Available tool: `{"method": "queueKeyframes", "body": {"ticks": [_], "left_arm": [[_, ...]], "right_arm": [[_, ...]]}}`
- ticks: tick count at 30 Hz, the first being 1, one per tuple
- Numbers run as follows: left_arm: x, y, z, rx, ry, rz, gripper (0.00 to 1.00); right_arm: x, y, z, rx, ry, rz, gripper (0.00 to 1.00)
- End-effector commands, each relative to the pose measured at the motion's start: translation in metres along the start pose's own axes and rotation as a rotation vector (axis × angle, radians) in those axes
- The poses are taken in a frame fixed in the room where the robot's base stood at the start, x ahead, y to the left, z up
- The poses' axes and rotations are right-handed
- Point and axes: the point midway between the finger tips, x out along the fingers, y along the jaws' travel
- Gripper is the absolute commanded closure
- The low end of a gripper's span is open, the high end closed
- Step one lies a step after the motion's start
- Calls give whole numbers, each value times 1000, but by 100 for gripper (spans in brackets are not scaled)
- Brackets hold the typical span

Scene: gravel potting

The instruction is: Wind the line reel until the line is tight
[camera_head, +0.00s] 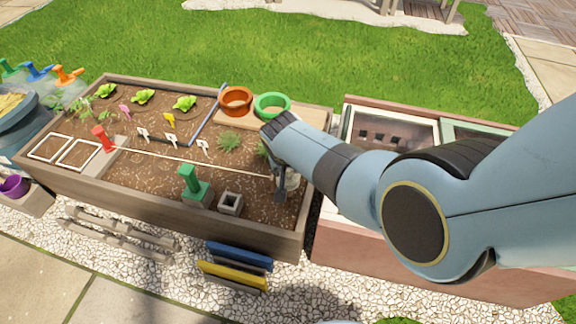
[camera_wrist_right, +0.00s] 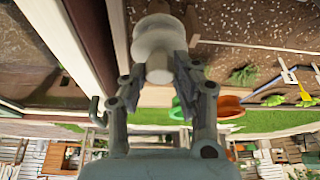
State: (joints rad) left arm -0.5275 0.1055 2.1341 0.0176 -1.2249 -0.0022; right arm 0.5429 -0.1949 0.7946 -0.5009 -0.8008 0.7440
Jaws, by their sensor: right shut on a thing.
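The pale line (camera_head: 190,159) runs from a red post (camera_head: 102,139) at the left of the planter bed to my right gripper (camera_head: 281,192). It looks nearly straight; slight slack is too small to tell. In the wrist view the line (camera_wrist_right: 245,45) also shows as a thin pale strand. The white reel (camera_wrist_right: 157,38) is between my right fingers, which are shut on its knob-like narrow end. In the head view my right arm and gripper hide most of the reel. My left gripper is not in view.
A green stand (camera_head: 194,188) and a small square block (camera_head: 230,203) stand in the soil left of my right gripper. An orange pot (camera_head: 236,100) and a green pot (camera_head: 272,104) stand behind. The planter's wooden rim (camera_head: 150,213) runs along the front.

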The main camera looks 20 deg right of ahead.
Motion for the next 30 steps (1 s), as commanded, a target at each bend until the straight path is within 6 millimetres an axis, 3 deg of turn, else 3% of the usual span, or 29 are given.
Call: {"method": "queueKeyframes", "body": {"ticks": [4, 5, 9, 24, 30], "left_arm": [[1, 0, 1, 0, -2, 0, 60], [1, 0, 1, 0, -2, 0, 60], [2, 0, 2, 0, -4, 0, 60], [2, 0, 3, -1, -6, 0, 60], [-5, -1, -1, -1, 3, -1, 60]], "right_arm": [[1, 0, 2, 0, -3, 1, 100], [1, 0, 2, -1, -3, 1, 68], [0, 0, 1, -1, -3, 0, 49], [0, 0, 0, -3, -1, -1, 49], [-2, 1, -1, -85, 0, -36, 49]]}}
